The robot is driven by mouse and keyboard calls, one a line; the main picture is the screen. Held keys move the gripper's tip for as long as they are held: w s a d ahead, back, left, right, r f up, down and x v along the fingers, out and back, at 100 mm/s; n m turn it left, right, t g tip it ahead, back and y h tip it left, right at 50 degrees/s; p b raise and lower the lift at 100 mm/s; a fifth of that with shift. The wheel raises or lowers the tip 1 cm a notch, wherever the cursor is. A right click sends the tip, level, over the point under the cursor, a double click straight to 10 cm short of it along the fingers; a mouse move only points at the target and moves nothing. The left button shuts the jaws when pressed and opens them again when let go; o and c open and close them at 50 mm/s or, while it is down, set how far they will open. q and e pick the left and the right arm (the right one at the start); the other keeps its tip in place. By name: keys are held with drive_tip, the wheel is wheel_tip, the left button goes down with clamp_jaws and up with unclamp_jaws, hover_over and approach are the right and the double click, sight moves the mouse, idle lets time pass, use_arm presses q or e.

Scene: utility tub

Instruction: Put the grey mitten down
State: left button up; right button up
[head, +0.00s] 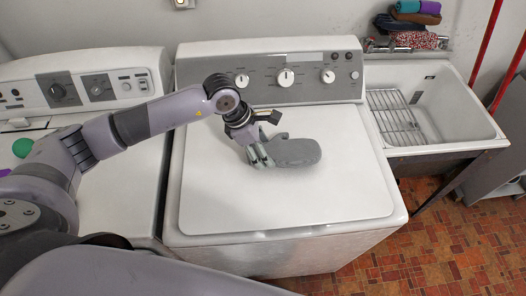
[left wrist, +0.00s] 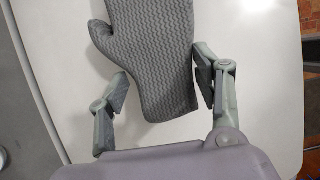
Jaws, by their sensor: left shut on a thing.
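The grey mitten (head: 295,153) is over the white lid of the middle machine (head: 290,200), its rounded end pointing right. My left gripper (head: 260,156) is at the mitten's cuff end and shut on it. In the left wrist view the ribbed mitten (left wrist: 155,45) has its thumb to the left, and the fingers of my left gripper (left wrist: 160,82) stand on either side of its cuff. Whether the mitten touches the lid or hangs just above it, I cannot tell. My right gripper is not in view.
The lid is clear around the mitten. The control panel (head: 286,77) rises behind it. At the right is a white utility tub (head: 455,105) with a wire rack (head: 394,117) and folded cloths (head: 415,22) above. Another white machine (head: 125,190) stands at the left.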

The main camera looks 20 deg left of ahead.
use_arm(q)
wheel_tip(320, 180, down, 3)
drive_tip(key=shift+f+p, duration=0.2)
drive_tip(key=shift+p, duration=0.15)
drive_tip(key=o, duration=1.2)
drive_tip(key=shift+r, duration=0.1)
drive_tip(key=b+v, duration=0.4)
drive_tip(key=v, duration=0.6)
drive_tip(key=shift+a+r, duration=0.2)
drive_tip(key=shift+r, duration=0.15)
drive_tip(key=shift+s+a+r+b, duration=0.15)
drive_tip(key=shift+r+b, duration=0.15)
drive_tip(key=shift+r, duration=0.25)
